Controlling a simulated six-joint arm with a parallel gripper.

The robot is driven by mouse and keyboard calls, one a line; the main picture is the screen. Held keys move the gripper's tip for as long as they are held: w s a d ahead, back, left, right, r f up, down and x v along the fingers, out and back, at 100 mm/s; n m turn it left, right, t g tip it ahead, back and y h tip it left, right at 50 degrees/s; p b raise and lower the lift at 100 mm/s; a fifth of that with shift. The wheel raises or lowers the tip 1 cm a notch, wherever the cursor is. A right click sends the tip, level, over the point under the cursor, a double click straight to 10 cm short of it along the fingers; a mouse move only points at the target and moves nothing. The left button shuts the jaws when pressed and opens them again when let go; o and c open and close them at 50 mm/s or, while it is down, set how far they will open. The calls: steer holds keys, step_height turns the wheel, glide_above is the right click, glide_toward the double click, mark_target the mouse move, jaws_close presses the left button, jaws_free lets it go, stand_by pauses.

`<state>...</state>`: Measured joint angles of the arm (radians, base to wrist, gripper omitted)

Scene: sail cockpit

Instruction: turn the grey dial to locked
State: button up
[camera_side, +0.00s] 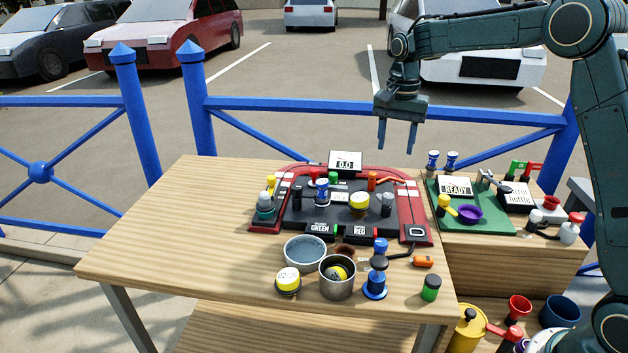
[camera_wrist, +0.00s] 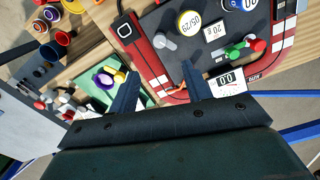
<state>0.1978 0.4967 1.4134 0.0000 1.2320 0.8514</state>
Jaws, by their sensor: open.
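My gripper (camera_side: 397,148) is open and empty, with its fingers pointing down, well above the far side of the table. It also shows in the wrist view (camera_wrist: 162,72), with a gap between its fingers. A grey upright knob (camera_side: 386,205) stands on the right part of the dark board; a grey knob with a short arm shows in the wrist view (camera_wrist: 163,41), beyond the fingertips. Another grey piece with a lever (camera_side: 486,178) is behind the green mat. I cannot tell for sure which is the dial, and no locked mark is readable. My gripper touches neither.
The red-edged board (camera_side: 415,222) carries several small pieces, including a yellow-topped one (camera_side: 359,201). A green mat (camera_side: 485,222) holds a purple bowl (camera_side: 470,213). Cans (camera_side: 305,252) and jars crowd the front. A blue railing (camera_side: 300,104) runs behind; the table's left is clear.

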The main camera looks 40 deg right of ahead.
mark_target(388, 195)
step_height(388, 195, down, 14)
steer(key=shift+r, duration=0.15)
stand_by(0.7)
steer(key=shift+c, duration=0.2)
steer(key=c, duration=1)
